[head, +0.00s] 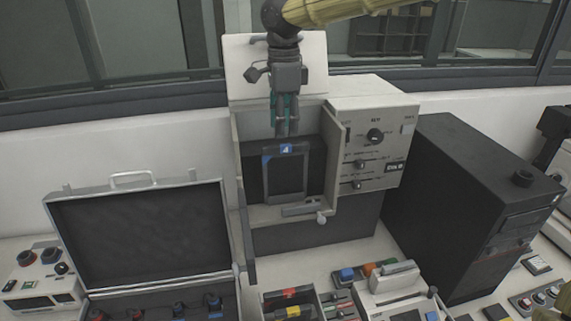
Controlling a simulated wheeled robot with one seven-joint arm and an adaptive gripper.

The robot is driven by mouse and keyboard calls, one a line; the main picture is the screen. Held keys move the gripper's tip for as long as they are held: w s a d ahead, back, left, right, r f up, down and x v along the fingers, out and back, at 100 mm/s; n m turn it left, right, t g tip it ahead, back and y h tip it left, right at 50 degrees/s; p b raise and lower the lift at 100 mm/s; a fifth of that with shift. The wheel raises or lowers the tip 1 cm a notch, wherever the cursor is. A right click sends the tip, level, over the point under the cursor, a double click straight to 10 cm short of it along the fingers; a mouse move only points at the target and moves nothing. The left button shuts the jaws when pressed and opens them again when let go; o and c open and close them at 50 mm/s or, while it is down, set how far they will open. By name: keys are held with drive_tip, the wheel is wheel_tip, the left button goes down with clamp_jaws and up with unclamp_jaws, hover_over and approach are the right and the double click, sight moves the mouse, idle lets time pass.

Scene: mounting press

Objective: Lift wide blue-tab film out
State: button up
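A dark film (285,180) in a grey frame stands upright in the open front of the pale press. A blue tab (286,148) with a white mark sits at its top edge. Another blue patch (265,161) shows at its upper left; I cannot tell which piece it belongs to. My gripper (286,134) points down from above, its fingertips just over the blue tab. The fingers look close together, but whether they touch or hold the tab is too small to tell.
The press (334,140) has side walls around the opening and a knob panel (375,140) at right. A small lever (302,210) lies below the film. An open black case (140,235) stands left, a dark tower (465,205) right. Small trays (290,309) crowd the front.

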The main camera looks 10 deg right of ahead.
sight(284, 145)
drive_tip(key=shift+w+f, duration=1.05)
drive_tip(key=shift+w+f+p, duration=0.1)
drive_tip(key=shift+f+p, duration=0.15)
drive_tip(key=shift+p, duration=0.25)
drive_tip(key=shift+s+d+f+p, duration=0.15)
drive_tip(key=shift+s+f+p, duration=0.1)
drive_tip(key=shift+p, duration=0.15)
drive_tip(key=shift+w+f+p, duration=0.1)
drive_tip(key=shift+f+p, duration=0.55)
drive_tip(key=shift+f, duration=1.2)
drive_tip(key=shift+s+r, duration=0.1)
drive_tip(key=shift+s, duration=0.15)
clamp_jaws()
